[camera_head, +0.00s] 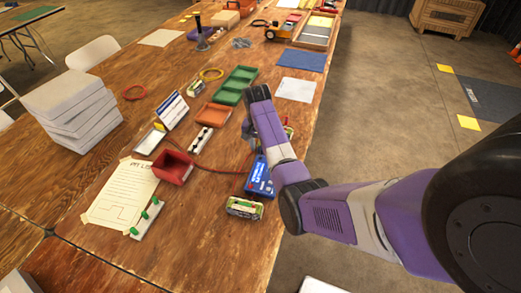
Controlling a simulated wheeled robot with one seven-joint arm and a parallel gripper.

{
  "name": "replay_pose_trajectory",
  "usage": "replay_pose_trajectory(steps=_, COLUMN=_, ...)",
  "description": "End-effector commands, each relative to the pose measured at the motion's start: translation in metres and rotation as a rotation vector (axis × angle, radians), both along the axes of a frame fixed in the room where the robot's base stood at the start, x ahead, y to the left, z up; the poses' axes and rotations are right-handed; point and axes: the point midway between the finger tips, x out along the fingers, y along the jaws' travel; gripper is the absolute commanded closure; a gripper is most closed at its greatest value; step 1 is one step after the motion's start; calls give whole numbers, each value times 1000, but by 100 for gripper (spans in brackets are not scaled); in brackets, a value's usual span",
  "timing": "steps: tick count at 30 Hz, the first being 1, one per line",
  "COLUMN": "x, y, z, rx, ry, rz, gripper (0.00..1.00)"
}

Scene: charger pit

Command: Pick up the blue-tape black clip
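My purple and white arm reaches in from the right over the table. Its end bends down near the blue charger box, and my gripper (247,130) shows only as a small dark shape there. Its fingers are too small and too covered to read as open or shut. The blue charger box (259,178) sits on the table beside my arm, with thin red and dark leads running near it. I cannot make out a black clip with blue tape; it may be hidden behind my arm or too small to see.
Near the arm are a green-topped battery pack (244,208), a red open box (173,166), an orange tray (214,115) and green trays (236,84). A paper sheet (120,193) and a white stack (71,108) lie left. The wooden table (190,238) has bare room in front.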

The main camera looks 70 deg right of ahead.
Motion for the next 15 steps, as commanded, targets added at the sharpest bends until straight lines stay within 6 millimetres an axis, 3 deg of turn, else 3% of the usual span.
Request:
replay_pose_trajectory(steps=6, x=0, y=-3, z=-21, rx=0, ry=0, rz=-1, gripper=60)
replay_pose_trajectory(steps=13, x=0, y=-3, z=-22, rx=-1, ry=-1, rz=0, gripper=60)
replay_pose_trajectory(steps=15, x=0, y=-3, z=-22, rx=-1, ry=-1, rz=0, gripper=72)
